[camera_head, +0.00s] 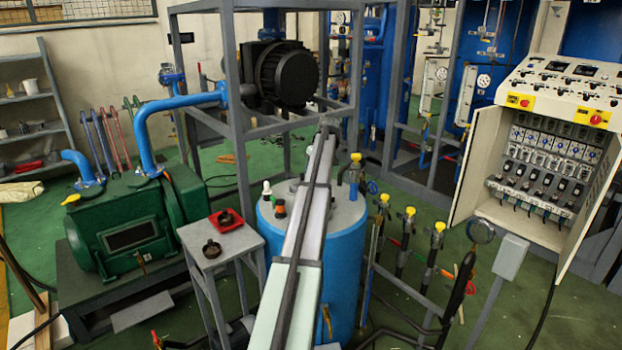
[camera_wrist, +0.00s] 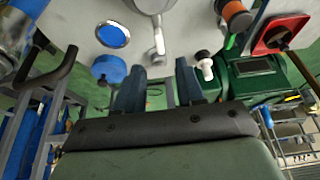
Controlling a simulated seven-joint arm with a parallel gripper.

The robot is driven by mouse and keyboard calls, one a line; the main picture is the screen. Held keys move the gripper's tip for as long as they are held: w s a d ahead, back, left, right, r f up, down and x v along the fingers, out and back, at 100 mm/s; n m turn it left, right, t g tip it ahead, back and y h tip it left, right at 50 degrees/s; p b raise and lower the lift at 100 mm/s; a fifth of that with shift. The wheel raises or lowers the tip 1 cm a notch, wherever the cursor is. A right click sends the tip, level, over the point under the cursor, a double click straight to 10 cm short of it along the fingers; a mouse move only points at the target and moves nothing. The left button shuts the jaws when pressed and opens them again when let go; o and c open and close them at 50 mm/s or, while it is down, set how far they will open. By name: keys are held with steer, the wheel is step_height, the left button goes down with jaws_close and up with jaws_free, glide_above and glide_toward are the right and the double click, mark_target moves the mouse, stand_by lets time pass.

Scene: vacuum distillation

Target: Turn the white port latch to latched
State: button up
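In the wrist view my gripper (camera_wrist: 158,88) has its two dark fingers apart, with nothing held between them. A pale lever-like fitting (camera_wrist: 156,35) on the grey tank lid (camera_wrist: 185,25) lies above the finger gap in the picture, close to the fingertips; contact cannot be judged. A white knob with a black part (camera_wrist: 206,68) is just right of the fingers; it also shows in the head view (camera_head: 266,188). Which of these is the white port latch, and its position, I cannot tell. In the head view my arm covers the lid's middle and the fingertips cannot be made out.
The blue tank (camera_head: 345,265) stands beneath my arm. An orange-topped knob (camera_head: 280,209), a blue cap (camera_wrist: 108,69) and a yellow-topped valve (camera_head: 355,170) crowd its lid. A red tray (camera_head: 227,220) sits on a side stand. Frame posts rise behind the tank.

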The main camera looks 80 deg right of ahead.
steer(key=shift+v, duration=2.8)
